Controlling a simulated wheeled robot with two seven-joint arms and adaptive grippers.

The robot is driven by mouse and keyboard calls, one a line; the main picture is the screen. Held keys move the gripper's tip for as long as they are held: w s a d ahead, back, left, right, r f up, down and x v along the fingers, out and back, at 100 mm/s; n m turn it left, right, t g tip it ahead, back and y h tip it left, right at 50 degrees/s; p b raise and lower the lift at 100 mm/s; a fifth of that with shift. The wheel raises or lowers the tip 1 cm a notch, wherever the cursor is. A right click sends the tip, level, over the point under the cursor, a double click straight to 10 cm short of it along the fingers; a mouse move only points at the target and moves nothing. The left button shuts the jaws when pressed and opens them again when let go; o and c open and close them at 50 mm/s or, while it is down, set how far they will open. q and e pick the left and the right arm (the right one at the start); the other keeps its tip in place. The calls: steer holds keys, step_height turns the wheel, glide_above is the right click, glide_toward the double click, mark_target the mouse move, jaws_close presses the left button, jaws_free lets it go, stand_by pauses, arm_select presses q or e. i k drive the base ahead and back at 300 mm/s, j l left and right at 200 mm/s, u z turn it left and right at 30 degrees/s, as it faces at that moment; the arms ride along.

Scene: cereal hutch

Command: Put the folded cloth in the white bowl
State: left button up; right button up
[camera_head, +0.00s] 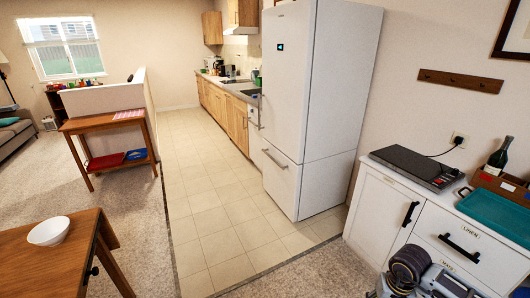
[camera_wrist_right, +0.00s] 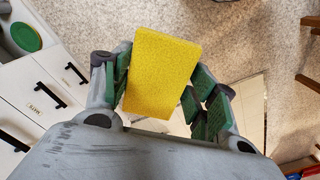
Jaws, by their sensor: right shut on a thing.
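My right gripper (camera_wrist_right: 160,88) is shut on a yellow slab (camera_wrist_right: 162,72), thick and rectangular with a grainy face. I cannot tell whether this slab is the folded cloth or a sponge. It is held up over the floor. The white bowl (camera_head: 48,231) stands upright on the wooden table at the lower left of the head view; its inside looks empty. A pink patterned flat piece (camera_head: 129,115) lies on the far side table; I cannot tell if it is cloth. My right arm shows at the lower right of the head view. My left gripper is out of view.
The wooden table (camera_head: 38,262) has bare room around the bowl. A white cabinet (camera_head: 378,212) at right bears a dark flat device (camera_head: 416,168), a teal tray (camera_head: 497,208) and a bottle (camera_head: 497,157). A tall fridge (camera_head: 313,110) stands mid-right. Open floor lies between.

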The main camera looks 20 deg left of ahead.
mark_target(51, 233)
steer(key=i+u, duration=0.45)
steer(key=i, duration=0.5)
steer(key=u, duration=4.05)
